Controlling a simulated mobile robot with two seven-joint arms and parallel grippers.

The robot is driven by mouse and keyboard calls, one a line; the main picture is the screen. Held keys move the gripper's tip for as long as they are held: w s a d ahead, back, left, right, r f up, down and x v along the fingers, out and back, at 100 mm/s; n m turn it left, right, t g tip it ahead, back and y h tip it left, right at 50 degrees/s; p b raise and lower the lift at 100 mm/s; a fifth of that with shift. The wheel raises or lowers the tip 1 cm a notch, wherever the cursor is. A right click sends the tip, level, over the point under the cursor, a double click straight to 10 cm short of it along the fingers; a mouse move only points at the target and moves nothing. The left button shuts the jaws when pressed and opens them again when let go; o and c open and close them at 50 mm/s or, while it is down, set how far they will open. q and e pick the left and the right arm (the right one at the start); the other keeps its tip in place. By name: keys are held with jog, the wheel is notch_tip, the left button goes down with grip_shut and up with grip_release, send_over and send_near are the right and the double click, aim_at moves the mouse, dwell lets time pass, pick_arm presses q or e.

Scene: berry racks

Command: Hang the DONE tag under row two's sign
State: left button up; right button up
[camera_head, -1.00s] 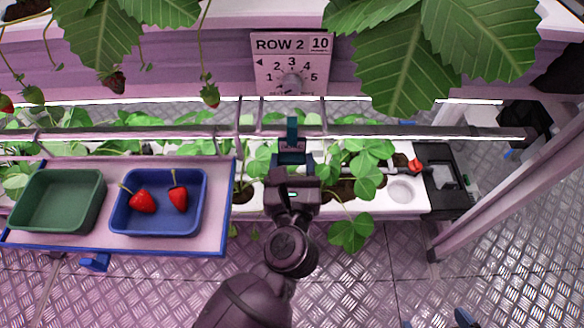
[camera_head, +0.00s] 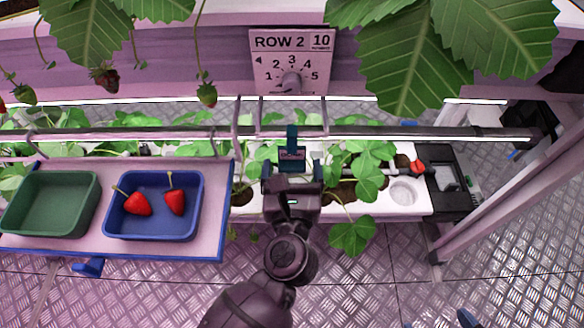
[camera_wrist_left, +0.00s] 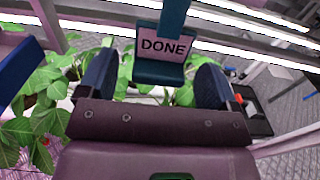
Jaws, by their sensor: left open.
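In the left wrist view the tag (camera_wrist_left: 163,47) faces me upright, between and beyond the blue fingertips. My left gripper (camera_head: 291,171) is open, one finger to each side of the tag's lower part, with gaps visible. It also shows in the wrist view (camera_wrist_left: 156,82).
A grey rail (camera_head: 400,132) runs across behind the plants. A tray (camera_head: 222,190) at left holds a green punnet (camera_head: 50,230), empty, and a blue punnet (camera_head: 152,232) with two strawberries. Large leaves (camera_head: 400,55) hang right of the sign.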

pick_arm(q)
jog(key=s, duration=1.1)
jog(key=s+a+r+m+t+h+p, duration=0.1)
jog(key=a+r+m+h+p, duration=0.3)
jog(key=r+m+p, duration=0.6)
jog(key=s+a+r+m+t+h+p, duration=0.1)
jog(key=s+a+r+m+p, duration=0.1)
jog(key=a+r+m+p, duration=0.75)
pick_arm(e)
jog(key=w+d+r+m+t+b, duration=0.1)
jog(key=w+r+t+b, duration=0.2)
jog(key=r, duration=1.5)
pick_arm(q)
jog(key=s+a+f+m+g+y+p, duration=0.2)
jog(key=s+a+f+m+g+p, duration=0.2)
jog(key=s+a+m+p, duration=0.2)
jog(key=s+a+f+m+g+y+p, duration=0.3)
jog(key=s+a+m+p, duration=0.4)
jog(key=m, duration=0.4)
jog(key=shift+s+a+f+g+p, duration=0.3)
jog(key=shift+a+f+g, duration=0.1)
jog(key=shift+a+g, duration=0.4)
pick_arm(e)
jog(key=s+r+m+g, duration=0.1)
jog(key=s+r, duration=0.3)
jog(key=r, duration=0.1)
jog(key=shift+s+d+r+g+h, duration=0.25)
jog(key=shift+d+r+g+h, duration=0.05)
jog(key=shift+r+g+h, duration=0.1)
